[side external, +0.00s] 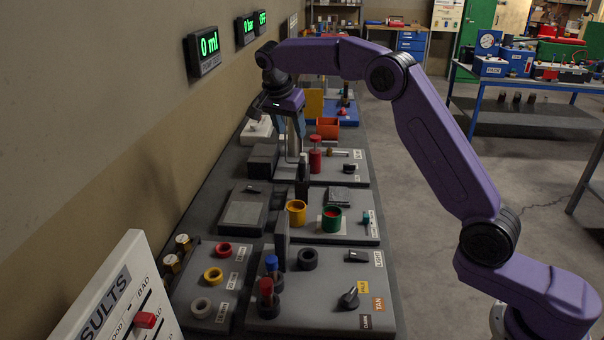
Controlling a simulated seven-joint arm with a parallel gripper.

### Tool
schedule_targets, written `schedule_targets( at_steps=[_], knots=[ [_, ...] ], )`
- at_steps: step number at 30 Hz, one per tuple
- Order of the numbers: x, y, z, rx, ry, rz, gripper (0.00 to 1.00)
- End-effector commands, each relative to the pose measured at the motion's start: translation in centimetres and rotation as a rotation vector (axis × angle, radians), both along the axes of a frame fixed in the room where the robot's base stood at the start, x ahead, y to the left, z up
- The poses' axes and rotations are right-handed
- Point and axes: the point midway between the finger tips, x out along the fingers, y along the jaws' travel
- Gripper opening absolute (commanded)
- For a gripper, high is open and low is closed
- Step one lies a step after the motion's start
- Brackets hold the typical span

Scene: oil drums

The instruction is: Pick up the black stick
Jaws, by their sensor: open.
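My gripper (289,130) points down over the far half of the dark workbench, with its blue fingers apart. A narrow black upright stick (303,172) stands below it and slightly nearer the camera, left of a red cylinder (315,158). A gap shows between the fingertips and the black stick. A second dark upright piece (282,238) stands nearer the camera; I cannot tell from this view whether it is a stick or a thin plate. A pale metal post (292,140) rises just below the fingers and partly blends with them.
A yellow cup (296,212) and a green-and-red cup (331,219) stand in the middle panel. Red and blue capped pieces (267,287) and coloured rings (214,275) are near the front. Dark blocks (263,160) lie left of the gripper. The wall with displays (205,48) borders the bench's left.

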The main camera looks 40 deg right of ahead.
Motion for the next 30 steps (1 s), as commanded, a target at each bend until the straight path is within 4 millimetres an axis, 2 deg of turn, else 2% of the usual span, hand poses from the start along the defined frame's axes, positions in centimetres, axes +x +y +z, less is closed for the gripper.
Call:
schedule_targets(
  at_steps=[15, 19, 26, 30],
  knots=[
    [1.3, -3.4, -8.7, 0.0, 0.005, 0.001, 0.52],
    [1.5, -3.9, -9.9, 0.0, 0.002, 0.002, 0.52],
    [1.7, -4.3, -10.8, 0.0, 0.002, 0.002, 0.52],
    [2.0, -5.1, -12.2, -0.001, 0.004, 0.002, 0.52]
  ],
)
